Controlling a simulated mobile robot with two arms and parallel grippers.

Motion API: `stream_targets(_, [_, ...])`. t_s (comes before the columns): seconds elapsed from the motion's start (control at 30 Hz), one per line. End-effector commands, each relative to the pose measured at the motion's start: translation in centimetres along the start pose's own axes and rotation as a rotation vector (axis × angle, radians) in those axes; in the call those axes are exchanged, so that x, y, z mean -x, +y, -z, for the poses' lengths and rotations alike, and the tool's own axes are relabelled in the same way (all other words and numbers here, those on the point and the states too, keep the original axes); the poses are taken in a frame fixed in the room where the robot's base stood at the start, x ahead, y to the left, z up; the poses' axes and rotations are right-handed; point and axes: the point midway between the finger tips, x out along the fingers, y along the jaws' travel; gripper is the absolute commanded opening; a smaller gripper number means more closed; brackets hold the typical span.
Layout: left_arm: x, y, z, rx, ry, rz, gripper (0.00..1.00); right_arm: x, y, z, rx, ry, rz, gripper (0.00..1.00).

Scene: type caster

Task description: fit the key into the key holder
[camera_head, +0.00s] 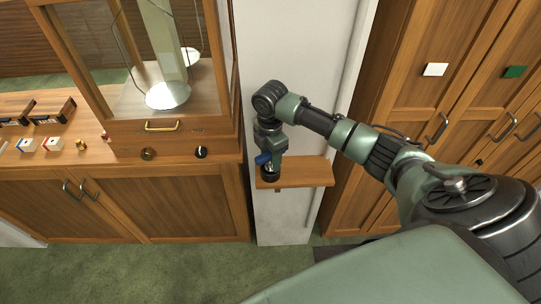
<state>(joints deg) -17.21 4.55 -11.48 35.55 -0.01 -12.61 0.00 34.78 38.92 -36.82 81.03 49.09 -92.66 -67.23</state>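My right gripper (269,173) points down at the left end of a small wooden wall shelf (310,173). A small blue piece (263,159) shows at the gripper; I cannot tell whether it is the key or whether the fingers hold it. The fingertips are dark and too small to show whether they are open or shut. No key can be made out with certainty. A brass round fitting (147,154) and a black one with a light mark (201,151) sit on the cabinet front; I cannot tell whether either is the key holder. My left gripper is not in view.
A glass-fronted case (158,126) with a brass handle stands on the wooden cabinet (185,200) at left. Red-and-white blocks (54,144) lie on the counter. Tall wooden doors (440,100) stand at right. The green floor (130,270) in front is clear.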

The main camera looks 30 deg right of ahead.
Motion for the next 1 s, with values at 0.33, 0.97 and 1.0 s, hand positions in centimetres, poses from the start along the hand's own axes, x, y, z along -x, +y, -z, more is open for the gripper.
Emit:
stream_targets(0.33, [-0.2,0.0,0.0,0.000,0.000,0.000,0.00,0.3,0.0,0.0,0.000,0.000,-0.001,0.49])
stream_targets(0.97, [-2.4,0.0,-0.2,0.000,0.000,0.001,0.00,7.8,0.0,0.0,0.000,0.000,-0.001,0.49])
stream_targets(1.0, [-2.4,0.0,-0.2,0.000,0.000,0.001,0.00,7.9,0.0,0.0,0.000,0.000,0.000,0.49])
